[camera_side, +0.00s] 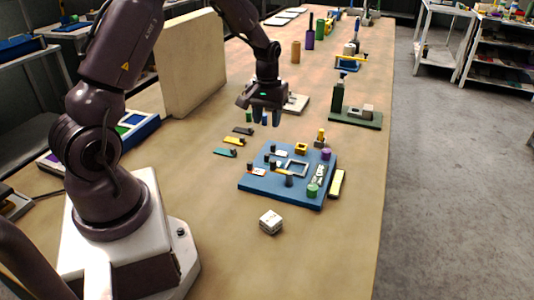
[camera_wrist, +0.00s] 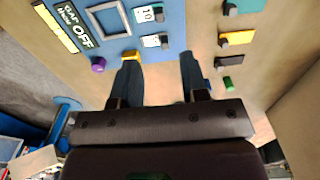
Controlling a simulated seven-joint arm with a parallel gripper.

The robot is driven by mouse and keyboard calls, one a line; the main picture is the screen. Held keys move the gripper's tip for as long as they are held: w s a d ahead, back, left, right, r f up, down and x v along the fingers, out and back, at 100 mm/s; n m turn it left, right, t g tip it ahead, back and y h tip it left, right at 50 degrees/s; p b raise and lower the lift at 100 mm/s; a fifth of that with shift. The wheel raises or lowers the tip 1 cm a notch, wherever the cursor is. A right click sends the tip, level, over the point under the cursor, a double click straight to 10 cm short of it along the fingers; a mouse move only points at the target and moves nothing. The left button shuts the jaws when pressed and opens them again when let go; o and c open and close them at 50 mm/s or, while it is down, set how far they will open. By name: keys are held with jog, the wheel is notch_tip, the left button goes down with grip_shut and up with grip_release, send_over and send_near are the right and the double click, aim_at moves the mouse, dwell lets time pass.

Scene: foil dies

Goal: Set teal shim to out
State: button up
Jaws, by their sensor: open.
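The teal shim (camera_side: 225,152) lies flat on the table left of the blue board (camera_side: 262,186), with a dark knob at one end. In the wrist view it shows at the top right (camera_wrist: 250,5), partly cut off by the frame edge. My gripper (camera_side: 264,116) is open and empty, above the table behind the board. In the wrist view its fingers (camera_wrist: 158,76) are apart with nothing between them. The board bears a square frame, two white cards, dark knobs and a plate (camera_wrist: 72,22) reading "OFF". I cannot make out a marking reading "out".
A yellow shim (camera_side: 231,140) and a dark shim (camera_side: 243,131) lie beside the teal one, toward my gripper. A white die (camera_side: 270,221) sits in front of the board. A tan panel (camera_side: 190,62) stands at the left. A green tray (camera_side: 356,121) lies back right. The front table is mostly clear.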

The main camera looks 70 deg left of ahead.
aim_at(267, 154)
notch_tip(267, 154, down, 12)
jog(key=shift+r, duration=0.2)
grip_shut()
